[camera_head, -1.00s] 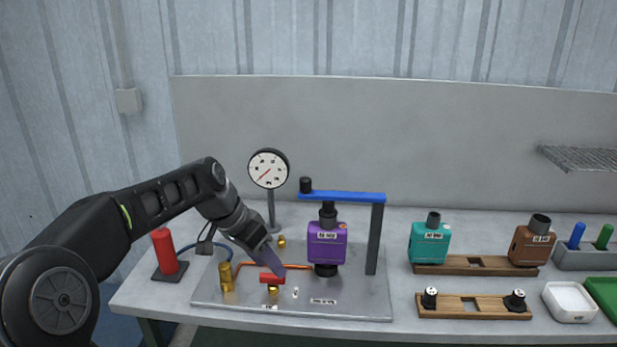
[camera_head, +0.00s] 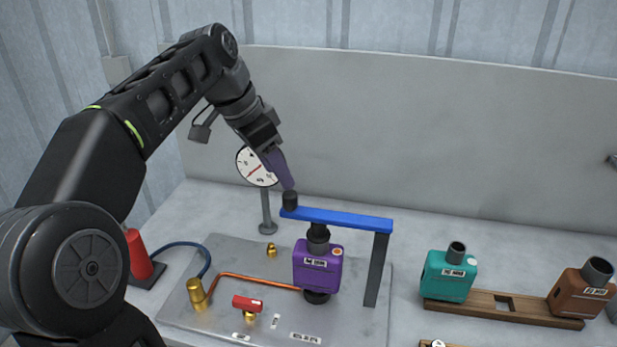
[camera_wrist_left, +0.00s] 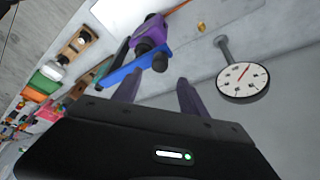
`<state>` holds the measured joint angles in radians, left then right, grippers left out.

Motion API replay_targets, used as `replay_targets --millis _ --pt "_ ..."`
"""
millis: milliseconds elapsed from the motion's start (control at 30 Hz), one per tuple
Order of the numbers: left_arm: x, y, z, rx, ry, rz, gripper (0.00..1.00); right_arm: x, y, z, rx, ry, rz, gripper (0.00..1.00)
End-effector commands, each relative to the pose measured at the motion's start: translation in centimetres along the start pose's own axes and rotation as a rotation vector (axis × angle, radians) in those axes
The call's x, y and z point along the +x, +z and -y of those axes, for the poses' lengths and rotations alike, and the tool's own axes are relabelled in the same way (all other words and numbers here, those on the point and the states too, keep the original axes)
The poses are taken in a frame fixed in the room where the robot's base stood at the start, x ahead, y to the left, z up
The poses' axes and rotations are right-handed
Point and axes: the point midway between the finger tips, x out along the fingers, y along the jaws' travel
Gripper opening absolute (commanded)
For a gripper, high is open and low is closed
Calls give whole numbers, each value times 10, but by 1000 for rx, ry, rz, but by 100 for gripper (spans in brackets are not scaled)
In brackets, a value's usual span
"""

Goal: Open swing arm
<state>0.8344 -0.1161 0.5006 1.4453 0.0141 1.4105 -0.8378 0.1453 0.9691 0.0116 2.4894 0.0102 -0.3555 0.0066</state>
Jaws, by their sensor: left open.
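The swing arm is a blue bar (camera_head: 345,219) on a dark upright post (camera_head: 376,270), with a black knob (camera_head: 290,200) on its left end. It lies across above a purple muffler (camera_head: 318,268). My left gripper (camera_head: 288,182) is just above the knob, its fingers pointing down. In the left wrist view the two purple fingers (camera_wrist_left: 157,92) are apart with nothing between them. The knob (camera_wrist_left: 160,62) and blue bar (camera_wrist_left: 122,67) show beyond the fingertips there. My right gripper is in neither view.
A round gauge (camera_head: 256,168) on a stand is behind the gripper. A red valve handle (camera_head: 247,303), brass fittings and a copper pipe sit on the grey plate (camera_head: 222,250). A teal muffler (camera_head: 449,275) and a brown muffler (camera_head: 580,292) stand on a wooden rack to the right.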

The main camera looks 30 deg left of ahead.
Motion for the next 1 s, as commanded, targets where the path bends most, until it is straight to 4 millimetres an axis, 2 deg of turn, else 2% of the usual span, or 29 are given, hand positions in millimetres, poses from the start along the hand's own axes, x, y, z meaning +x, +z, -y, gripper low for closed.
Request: replay_targets --millis 333,467,633,900,1000 --pt "0 0 0 -1 0 0 50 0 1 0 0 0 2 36" --pt "6 1 0 -1 1 1 50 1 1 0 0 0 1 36" --pt "27 1 0 -1 1 2 50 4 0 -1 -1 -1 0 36" --pt "66 0 0 -1 2 3 50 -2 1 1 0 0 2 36" --pt "74 0 0 -1 1 1 50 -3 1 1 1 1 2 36"
